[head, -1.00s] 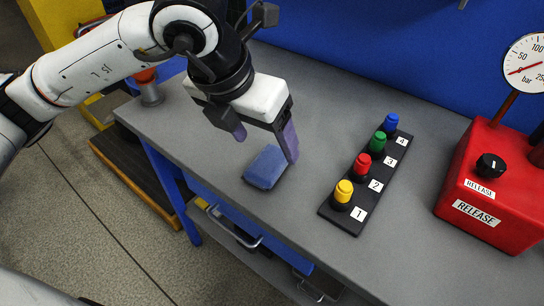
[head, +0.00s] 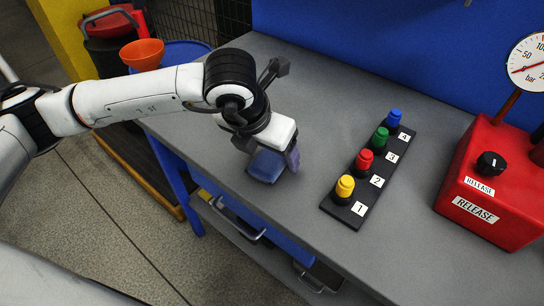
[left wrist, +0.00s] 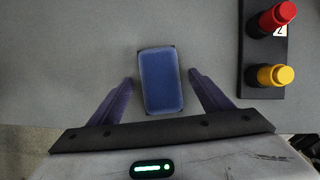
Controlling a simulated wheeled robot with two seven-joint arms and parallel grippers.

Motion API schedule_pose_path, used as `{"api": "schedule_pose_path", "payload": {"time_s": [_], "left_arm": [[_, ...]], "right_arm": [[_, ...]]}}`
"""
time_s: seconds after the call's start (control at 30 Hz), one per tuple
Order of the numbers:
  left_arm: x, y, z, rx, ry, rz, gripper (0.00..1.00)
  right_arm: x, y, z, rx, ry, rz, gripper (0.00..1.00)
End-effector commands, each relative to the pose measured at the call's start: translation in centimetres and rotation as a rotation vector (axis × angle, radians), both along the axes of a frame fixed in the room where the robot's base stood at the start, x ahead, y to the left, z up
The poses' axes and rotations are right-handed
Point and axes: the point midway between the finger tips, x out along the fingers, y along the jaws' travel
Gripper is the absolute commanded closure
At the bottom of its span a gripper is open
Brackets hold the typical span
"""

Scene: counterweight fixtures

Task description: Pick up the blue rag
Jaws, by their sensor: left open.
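The blue rag (head: 266,166) is a folded pad lying on the grey table near its front edge. In the left wrist view the rag (left wrist: 161,80) lies between the two purple fingers, with a gap on each side. My left gripper (head: 270,162) is open, pointing down over the rag; in the left wrist view its open fingers (left wrist: 164,96) show apart on either side of it. The gripper's body hides part of the rag in the head view. My right gripper is not in view.
On the grey table (head: 310,90), a black strip with several numbered coloured buttons (head: 366,172) stands right of the rag. Further right is a red release box (head: 490,190) with a gauge (head: 528,62). An orange bowl (head: 142,52) is at the back left, beyond the table.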

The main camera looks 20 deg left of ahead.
Motion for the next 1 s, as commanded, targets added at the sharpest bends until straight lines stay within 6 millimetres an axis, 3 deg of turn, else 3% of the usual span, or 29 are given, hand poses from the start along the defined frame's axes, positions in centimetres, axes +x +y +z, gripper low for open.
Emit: {"api": "schedule_pose_path", "payload": {"time_s": [0.13,0.4,0.73,1.0], "left_arm": [[0.0,0.0,0.0,-0.001,0.000,0.000,0.27],[0.0,0.0,0.0,-0.001,0.000,0.000,0.72],[0.1,-0.1,0.9,-0.003,-0.004,-0.001,0.72],[0.1,-0.1,6.1,-0.003,-0.006,-0.002,0.72]], "right_arm": [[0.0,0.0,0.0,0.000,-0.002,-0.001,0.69],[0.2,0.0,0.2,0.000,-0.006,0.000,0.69],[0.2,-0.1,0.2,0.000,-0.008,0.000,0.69],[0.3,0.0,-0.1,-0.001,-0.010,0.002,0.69]]}}
